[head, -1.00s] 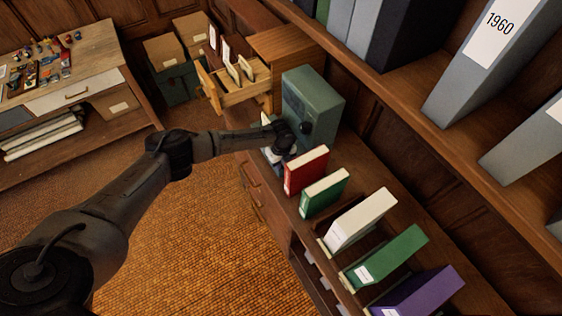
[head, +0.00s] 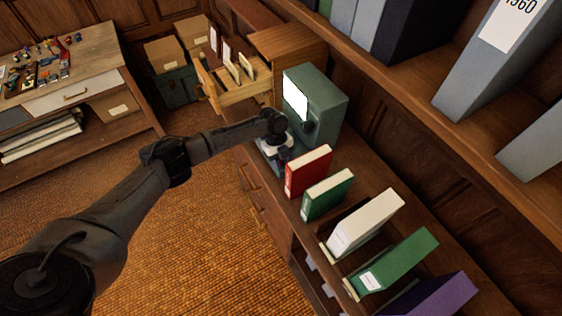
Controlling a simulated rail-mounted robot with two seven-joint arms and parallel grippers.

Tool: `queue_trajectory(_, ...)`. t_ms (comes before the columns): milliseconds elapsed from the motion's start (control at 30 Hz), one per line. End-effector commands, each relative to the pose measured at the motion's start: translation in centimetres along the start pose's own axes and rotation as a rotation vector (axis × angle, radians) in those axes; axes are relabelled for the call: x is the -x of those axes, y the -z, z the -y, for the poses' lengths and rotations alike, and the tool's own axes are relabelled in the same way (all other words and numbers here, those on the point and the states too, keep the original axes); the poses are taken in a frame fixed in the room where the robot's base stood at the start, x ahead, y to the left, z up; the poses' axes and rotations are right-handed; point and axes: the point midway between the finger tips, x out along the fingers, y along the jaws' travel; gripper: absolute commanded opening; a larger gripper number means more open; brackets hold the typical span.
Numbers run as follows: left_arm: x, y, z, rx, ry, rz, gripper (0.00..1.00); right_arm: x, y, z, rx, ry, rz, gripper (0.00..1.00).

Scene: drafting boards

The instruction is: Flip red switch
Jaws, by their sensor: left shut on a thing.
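A green machine (head: 327,105) stands on the wooden counter, with a lit white screen (head: 296,92) on its face. My left arm reaches in from the left, and its gripper (head: 283,154) points down at the machine's low front part. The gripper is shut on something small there. No red switch shows; the gripper and wrist cover that spot, so I take the held thing to be the switch but cannot see it or its position. My right gripper is not in view.
A red binder (head: 308,171) stands close beside the gripper, with a green binder (head: 327,194) and a white binder (head: 366,222) further along the counter. An open wooden drawer (head: 232,92) lies behind the machine. The shelf above holds grey binders.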

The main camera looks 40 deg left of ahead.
Motion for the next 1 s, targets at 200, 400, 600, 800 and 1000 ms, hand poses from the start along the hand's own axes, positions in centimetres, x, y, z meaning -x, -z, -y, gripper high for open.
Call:
queue_trajectory(200, 0.0, 0.0, 0.0, 0.001, 0.0, 0.0, 0.39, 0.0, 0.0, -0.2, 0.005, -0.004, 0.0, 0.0)
queue_trajectory(400, 0.0, 0.0, 0.0, 0.001, 0.0, 0.001, 0.51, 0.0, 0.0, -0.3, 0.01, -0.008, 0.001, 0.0)
queue_trajectory(600, 0.2, 0.0, 0.0, 0.001, 0.0, 0.001, 0.51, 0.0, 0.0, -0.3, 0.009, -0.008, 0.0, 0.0)
queue_trajectory(800, 2.3, -0.1, 0.0, 0.001, 0.002, 0.002, 0.51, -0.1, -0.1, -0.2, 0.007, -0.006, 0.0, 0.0)
queue_trajectory(1000, 6.3, -0.1, 0.0, 0.0, 0.003, 0.002, 0.51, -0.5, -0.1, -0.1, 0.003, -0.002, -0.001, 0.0)
